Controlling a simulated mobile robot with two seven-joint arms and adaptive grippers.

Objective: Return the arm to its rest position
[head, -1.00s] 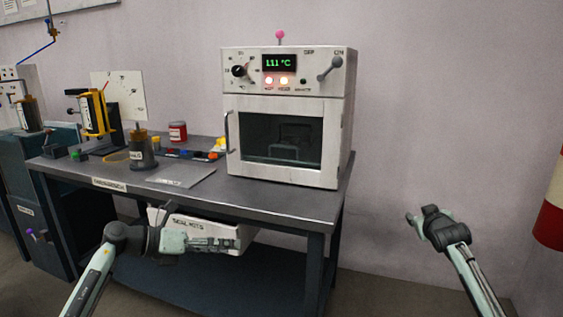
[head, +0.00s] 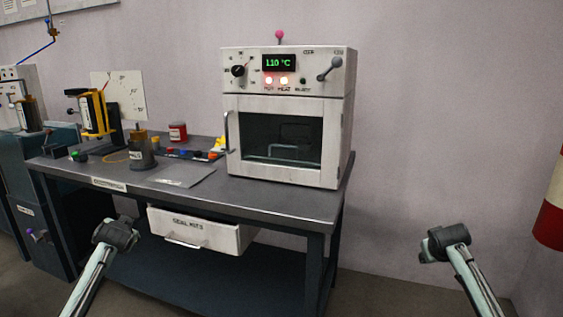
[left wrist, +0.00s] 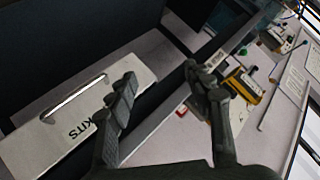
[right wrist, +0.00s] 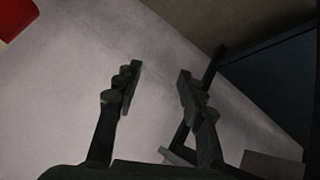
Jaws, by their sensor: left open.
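My right arm (head: 447,243) is at the lower right of the head view, in front of bare wall. In the right wrist view, my right gripper (right wrist: 158,80) has its fingers apart and holds nothing.
The workbench (head: 285,203) carries an oven (head: 287,70) reading 110 °C. A drawer marked SEAL KITS (head: 203,230) is pulled out under the bench, close to my left arm. A yellow device (head: 97,112) stands at the left. A red-and-white drum (head: 553,205) is at the right edge.

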